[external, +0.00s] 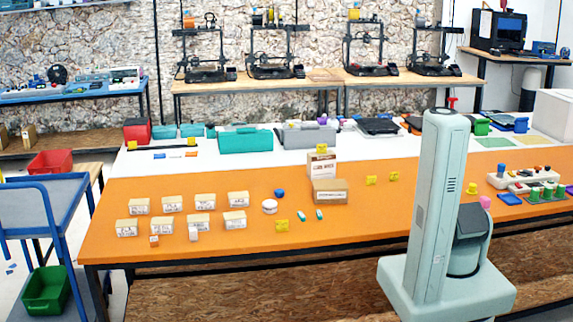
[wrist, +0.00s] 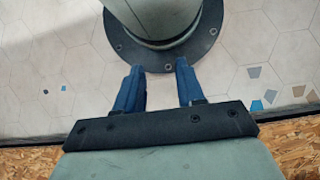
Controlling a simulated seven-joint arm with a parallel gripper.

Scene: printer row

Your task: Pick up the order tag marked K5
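My gripper (wrist: 158,68) shows in the wrist view with its two blue fingers apart and nothing between them. It points down at the tiled floor near my round base, away from the table top. In the external view my arm stands at the right front and the gripper cannot be made out. Several small yellow tag-like pieces lie about, including one at the front (external: 282,226) and two right of the cardboard box (external: 371,180) (external: 394,176). Several tan boxes with white printed labels (external: 235,220) stand at the left. The marks are too small to read, so I cannot tell which is K5.
The orange and white table (external: 150,258) spans the middle. A cardboard box (external: 330,192), a white round item (external: 270,206), a blue piece (external: 279,193) and two small green-white items lie mid-table. A teal case (external: 245,139) stands behind. Orange surface between them is clear.

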